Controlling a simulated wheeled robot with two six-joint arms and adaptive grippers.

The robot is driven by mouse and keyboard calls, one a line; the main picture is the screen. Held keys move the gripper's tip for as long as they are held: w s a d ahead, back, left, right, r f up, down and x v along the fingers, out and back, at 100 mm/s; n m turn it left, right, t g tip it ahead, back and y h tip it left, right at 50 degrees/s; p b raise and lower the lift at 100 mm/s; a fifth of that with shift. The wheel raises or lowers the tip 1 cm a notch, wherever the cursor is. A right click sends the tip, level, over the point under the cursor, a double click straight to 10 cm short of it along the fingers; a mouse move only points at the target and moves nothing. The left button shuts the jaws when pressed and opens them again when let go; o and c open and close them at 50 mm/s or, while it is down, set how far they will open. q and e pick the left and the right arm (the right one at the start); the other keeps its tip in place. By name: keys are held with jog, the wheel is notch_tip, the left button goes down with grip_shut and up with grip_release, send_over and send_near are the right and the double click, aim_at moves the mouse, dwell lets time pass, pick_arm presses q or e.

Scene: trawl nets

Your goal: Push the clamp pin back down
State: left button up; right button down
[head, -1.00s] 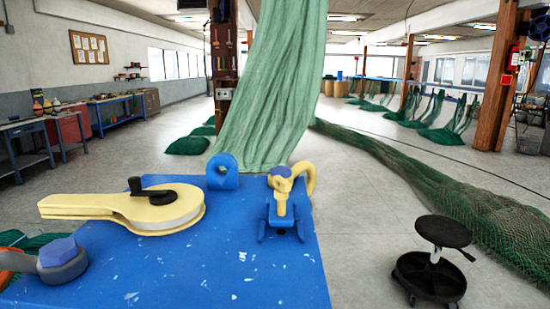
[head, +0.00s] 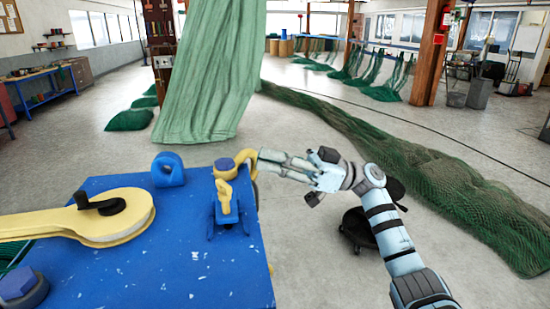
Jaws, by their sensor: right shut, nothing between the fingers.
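The clamp (head: 225,203) stands at the right edge of the blue bench top (head: 180,270). I cannot tell for sure which part is the pin. A curved yellow hook (head: 247,156) sits just behind and to the right of the blue head. My right gripper (head: 265,160) comes in from the right, shut and empty, with its fingertips at the hook's right side. I cannot tell whether they touch it. My left gripper is not in view.
A blue eye lug (head: 167,169) stands on the bench left of the clamp. A yellow housing with a black crank (head: 101,204) lies further left. A green net (head: 212,75) hangs behind the bench. A black stool (head: 358,228) stands behind my right arm.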

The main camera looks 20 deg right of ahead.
notch_tip(320, 180, up, 2)
jog(key=p, duration=0.1)
send_over(225, 183)
jog(key=d, duration=0.3)
jog(key=f, duration=0.4)
jog(key=shift+a, duration=0.2)
jog(key=shift+f, duration=1.5)
